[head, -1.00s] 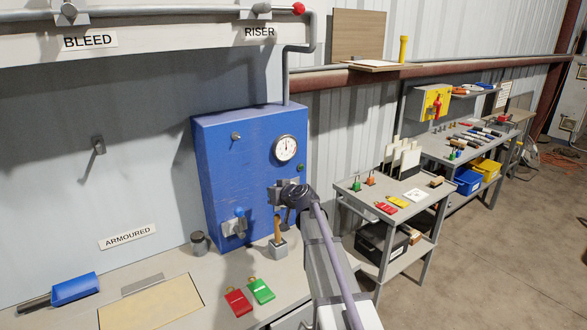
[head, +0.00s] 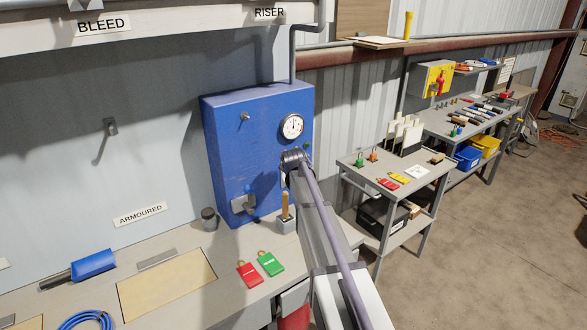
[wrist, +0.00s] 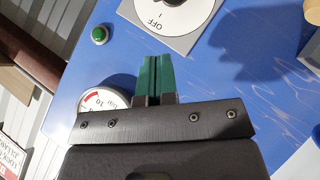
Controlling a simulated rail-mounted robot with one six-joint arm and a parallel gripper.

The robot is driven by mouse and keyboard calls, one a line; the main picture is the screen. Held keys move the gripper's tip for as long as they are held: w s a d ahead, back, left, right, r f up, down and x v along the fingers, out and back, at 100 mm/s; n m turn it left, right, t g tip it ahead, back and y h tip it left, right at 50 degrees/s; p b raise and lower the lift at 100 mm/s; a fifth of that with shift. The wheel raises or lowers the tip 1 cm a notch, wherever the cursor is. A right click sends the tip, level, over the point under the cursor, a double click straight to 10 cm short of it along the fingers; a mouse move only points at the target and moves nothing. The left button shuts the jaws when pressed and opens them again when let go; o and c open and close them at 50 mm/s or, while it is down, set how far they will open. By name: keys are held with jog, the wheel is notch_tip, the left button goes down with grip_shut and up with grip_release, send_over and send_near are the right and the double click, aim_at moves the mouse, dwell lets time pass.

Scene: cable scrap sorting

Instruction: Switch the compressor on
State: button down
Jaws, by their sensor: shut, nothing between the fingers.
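A blue cabinet (head: 225,140) stands against the wall in the head view, with a round gauge (head: 292,126) on its front. In the wrist view, a white dial disc marked OFF (wrist: 168,24) with a black knob (wrist: 172,2) sits on a grey plate, cut off by the top edge. A green button or lamp (wrist: 100,35) is to its left. My gripper (wrist: 156,60) has its green fingers together and empty, pointing at the dial and apart from it in the picture. In the head view my arm hides the dial.
The gauge (wrist: 97,102) shows partly behind my gripper in the wrist view. Red (head: 249,274) and green (head: 270,263) tags and a wooden-handled tool (head: 285,204) are on the bench below.

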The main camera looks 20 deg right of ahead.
jog(key=w+d+f+b, duration=0.4)
jog(key=f, duration=0.1)
jog(key=shift+f, duration=0.25)
jog(key=shift+w+a+r+y, duration=0.1)
jog(key=shift+a+y, duration=0.05)
jog(key=shift+y, duration=0.15)
